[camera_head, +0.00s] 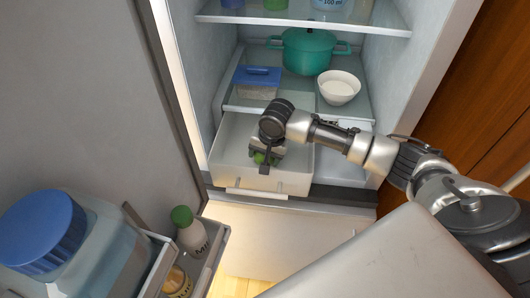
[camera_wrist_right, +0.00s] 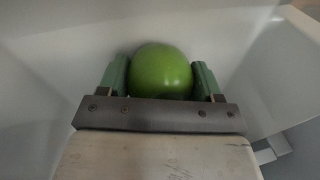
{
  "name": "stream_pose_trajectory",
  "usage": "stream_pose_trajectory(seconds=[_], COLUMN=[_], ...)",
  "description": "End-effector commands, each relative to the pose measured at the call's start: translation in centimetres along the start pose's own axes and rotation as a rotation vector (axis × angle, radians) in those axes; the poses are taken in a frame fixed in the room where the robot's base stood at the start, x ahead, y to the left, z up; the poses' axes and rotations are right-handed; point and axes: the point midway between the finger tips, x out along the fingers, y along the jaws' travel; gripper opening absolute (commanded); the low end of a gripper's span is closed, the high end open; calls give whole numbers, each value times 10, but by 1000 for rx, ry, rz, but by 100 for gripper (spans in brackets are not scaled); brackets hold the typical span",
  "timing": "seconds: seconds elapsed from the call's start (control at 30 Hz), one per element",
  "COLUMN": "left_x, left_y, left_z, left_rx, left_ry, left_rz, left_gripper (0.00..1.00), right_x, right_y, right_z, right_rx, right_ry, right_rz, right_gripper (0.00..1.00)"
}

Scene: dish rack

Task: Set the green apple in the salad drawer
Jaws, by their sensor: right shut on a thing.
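The green apple (camera_wrist_right: 160,72) sits between the two green-padded fingers of my right gripper (camera_wrist_right: 160,80) in the right wrist view. The gripper is shut on it. In the head view, my right gripper (camera_head: 264,160) points down inside the pulled-out white salad drawer (camera_head: 262,183), and a bit of the apple (camera_head: 259,158) shows beside the fingers. The drawer's pale inner walls surround the apple in the wrist view. I cannot tell whether the apple touches the drawer floor. My left gripper is not in view.
Above the drawer, a glass shelf holds a blue-lidded container (camera_head: 257,82), a green pot (camera_head: 308,52) and a white bowl (camera_head: 339,87). The open fridge door (camera_head: 80,90) is at the left, with a blue-capped jug (camera_head: 80,240) and a green-capped bottle (camera_head: 189,232) in its racks.

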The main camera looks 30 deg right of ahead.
Motion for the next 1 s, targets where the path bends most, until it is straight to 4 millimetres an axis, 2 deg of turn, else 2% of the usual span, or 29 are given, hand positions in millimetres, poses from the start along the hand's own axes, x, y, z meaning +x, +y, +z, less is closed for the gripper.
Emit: stream_pose_trajectory(seconds=[0.03,0.17,0.4,0.53,0.67,1.0], left_x=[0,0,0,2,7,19], left_y=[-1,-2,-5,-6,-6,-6], left_z=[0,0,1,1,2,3], left_rx=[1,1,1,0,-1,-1], left_ry=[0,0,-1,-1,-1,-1], left_rz=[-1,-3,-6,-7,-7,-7], left_gripper=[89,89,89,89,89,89], right_x=[0,0,0,-7,-27,-98], right_y=[0,0,0,0,0,-1], right_z=[0,0,0,0,-1,-1], right_rx=[0,0,0,0,-1,-1], right_ry=[0,0,-1,0,2,2], right_rz=[0,1,1,0,-2,-3], right_gripper=[69,89,90,90,90,90])
